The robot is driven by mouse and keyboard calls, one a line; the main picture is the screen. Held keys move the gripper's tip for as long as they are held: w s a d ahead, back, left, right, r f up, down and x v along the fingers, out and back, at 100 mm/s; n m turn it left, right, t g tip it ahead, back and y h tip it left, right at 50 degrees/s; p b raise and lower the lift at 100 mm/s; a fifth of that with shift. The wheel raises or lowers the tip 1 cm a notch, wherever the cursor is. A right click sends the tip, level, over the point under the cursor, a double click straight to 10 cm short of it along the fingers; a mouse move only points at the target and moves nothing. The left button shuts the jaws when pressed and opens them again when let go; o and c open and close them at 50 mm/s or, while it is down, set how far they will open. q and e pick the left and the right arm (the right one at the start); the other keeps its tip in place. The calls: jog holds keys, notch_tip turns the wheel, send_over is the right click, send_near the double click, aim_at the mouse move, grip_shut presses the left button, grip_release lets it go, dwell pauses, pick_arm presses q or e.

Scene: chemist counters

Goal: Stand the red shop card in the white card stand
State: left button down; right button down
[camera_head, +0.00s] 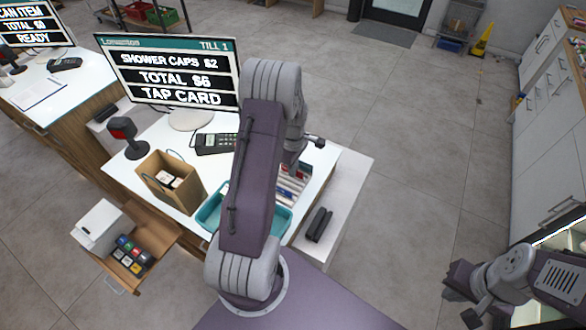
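My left arm reaches over the counter, and its gripper (299,160) points down near the counter's right side. Its fingers are mostly hidden by my own arm, so I cannot tell whether they are open or hold anything. A small red patch (303,169) shows just below it, beside several white, red and blue items; I cannot tell whether it is the red shop card. I cannot make out the white card stand for certain; my arm hides part of the counter. My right gripper (460,298) is low at the right, over the floor, with its fingers apart and nothing visible between them.
A teal tray (207,215) lies partly under my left arm. A brown paper bag (168,184), a card terminal (214,144), a red-fronted black device (123,129) and a till screen (170,68) stand to the left. An open drawer (152,250) juts out. A dark object (319,225) lies on the lower ledge.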

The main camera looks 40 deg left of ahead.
pick_arm(q)
jog(key=c, duration=1.6)
grip_release()
notch_tip(320, 180, up, 9)
jog(key=shift+d+b, duration=0.1)
jog(key=shift+b, duration=0.85)
jog(key=shift+r+p, duration=0.45)
jog(key=shift+p, duration=0.05)
notch_tip(320, 180, up, 7)
jog(key=p, duration=0.6)
